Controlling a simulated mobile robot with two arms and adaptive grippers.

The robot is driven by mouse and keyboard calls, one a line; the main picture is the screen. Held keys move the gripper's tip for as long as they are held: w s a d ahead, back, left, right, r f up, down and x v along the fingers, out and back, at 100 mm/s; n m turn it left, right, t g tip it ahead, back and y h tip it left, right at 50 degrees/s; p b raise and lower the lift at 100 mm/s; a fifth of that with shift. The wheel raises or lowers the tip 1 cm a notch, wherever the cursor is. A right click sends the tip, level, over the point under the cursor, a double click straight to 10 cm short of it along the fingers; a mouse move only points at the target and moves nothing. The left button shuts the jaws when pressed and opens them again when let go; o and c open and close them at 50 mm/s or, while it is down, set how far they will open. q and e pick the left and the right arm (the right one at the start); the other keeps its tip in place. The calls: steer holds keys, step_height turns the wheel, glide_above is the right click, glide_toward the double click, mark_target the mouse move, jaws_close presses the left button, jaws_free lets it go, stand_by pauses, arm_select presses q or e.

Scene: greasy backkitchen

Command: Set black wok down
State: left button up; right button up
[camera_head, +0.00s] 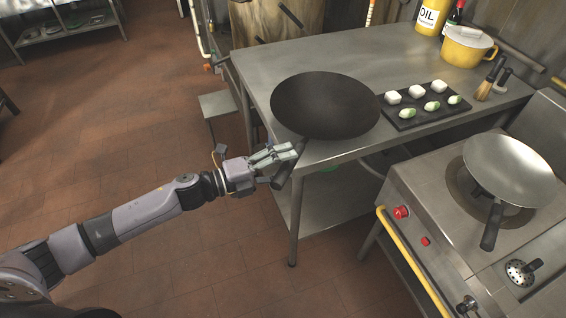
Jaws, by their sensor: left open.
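The black wok (322,104) sits on the steel table (262,62), near its front left corner. Its dark handle (287,166) points toward me, past the table's front edge. My left gripper (290,158) is open at the handle, with its fingers beside it. I cannot tell whether the fingers touch the handle. My right gripper is not in view.
A dark tray (392,112) with white and green pieces lies right of the wok. A yellow pot (466,48), an oil container (431,16) and a brush (487,84) stand farther right. A steel wok (509,168) sits on the stove (410,207) at right.

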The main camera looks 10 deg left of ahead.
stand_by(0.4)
arm_select(q)
steer(key=shift+v, duration=3)
steer(key=shift+r, duration=0.1)
steer(key=v, duration=0.7)
steer(key=shift+w, duration=0.1)
